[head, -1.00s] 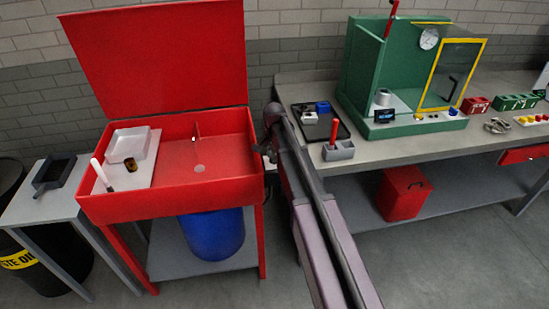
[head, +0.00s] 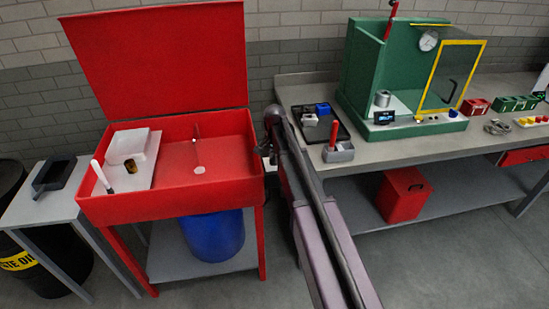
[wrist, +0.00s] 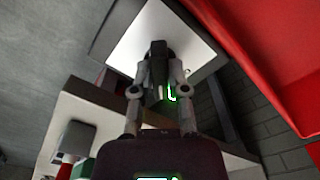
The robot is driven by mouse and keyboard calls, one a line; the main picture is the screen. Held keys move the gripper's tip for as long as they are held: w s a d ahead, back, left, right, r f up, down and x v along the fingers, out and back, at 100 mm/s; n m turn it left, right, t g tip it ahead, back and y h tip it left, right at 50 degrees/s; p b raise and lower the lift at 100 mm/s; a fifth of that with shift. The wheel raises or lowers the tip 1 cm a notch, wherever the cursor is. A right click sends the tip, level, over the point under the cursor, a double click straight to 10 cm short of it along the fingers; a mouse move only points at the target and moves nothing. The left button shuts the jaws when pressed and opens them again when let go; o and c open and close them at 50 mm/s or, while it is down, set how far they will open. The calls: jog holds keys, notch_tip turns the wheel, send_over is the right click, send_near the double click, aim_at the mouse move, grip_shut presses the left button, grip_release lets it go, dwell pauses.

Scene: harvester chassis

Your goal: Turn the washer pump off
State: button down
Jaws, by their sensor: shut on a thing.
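The red parts washer (head: 170,205) stands left of centre in the head view, its lid up. A thin pale line hangs from its spout (head: 196,140) toward the drain (head: 199,170). My gripper (wrist: 159,62) is at the washer's right side, where the head view mostly hides it behind my arm. In the wrist view its fingers are closed together on a small dark part (wrist: 158,47) in front of a pale panel (wrist: 180,38). A green lit mark (wrist: 172,92) shows between the fingers. I cannot make out the switch position.
A workbench (head: 440,150) with a green cabinet (head: 365,70) and small trays stands right of my arm. A small side table (head: 40,205) stands left of the washer. A blue drum (head: 213,238) is under the washer, and a red bin (head: 403,196) is under the bench.

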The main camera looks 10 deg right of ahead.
jog(key=n, duration=0.9)
dwell(0.5)
jog(key=c, duration=0.6)
grip_release()
jog(key=shift+c, duration=0.2)
